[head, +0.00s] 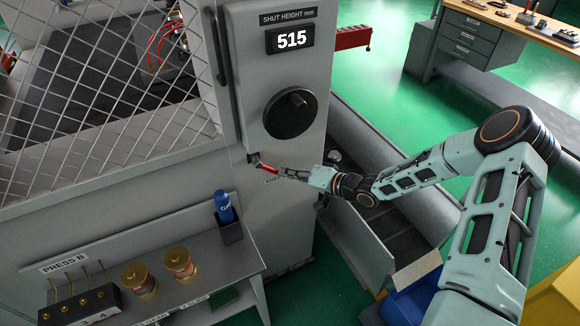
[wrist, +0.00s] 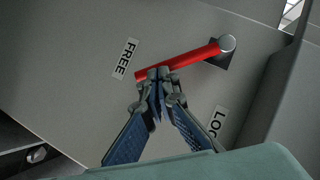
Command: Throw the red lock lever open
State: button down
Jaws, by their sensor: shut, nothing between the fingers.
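The red lock lever (wrist: 185,62) runs from a round silver pivot (wrist: 227,43) at upper right down to its free end at left in the wrist view. Its free end lies close to the FREE label (wrist: 125,58). The LOCK label (wrist: 215,122) is at lower right, partly cut off by my gripper, and the lever points away from it. My gripper (wrist: 160,76) is shut and empty, its fingertips at the lever's lower side near the free end; I cannot tell whether they touch. In the head view the lever (head: 266,168) is small, with my gripper (head: 284,172) at its right.
A black handwheel (head: 290,113) sits above the lever on the grey press column, under a 515 display (head: 291,39). A wire mesh guard (head: 90,90) is at left. A bench (head: 210,262) with gold canisters and a blue can (head: 224,206) stands below left.

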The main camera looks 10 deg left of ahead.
jog(key=a+f+m+y+b, duration=0.1)
jog(key=b, duration=0.1)
jog(key=s+a+f+m+y+b, duration=0.1)
jog(key=b, duration=0.1)
jog(key=s+a+f+m+y+b, duration=0.1)
jog(key=m+b, duration=0.1)
jog(key=shift+f+b, duration=0.2)
jog(key=shift+b, duration=0.1)
dwell(0.5)
jog(key=f+v, duration=0.1)
jog(key=v, duration=1.1)
jog(key=shift+r, duration=0.4)
jog(key=shift+w, duration=0.1)
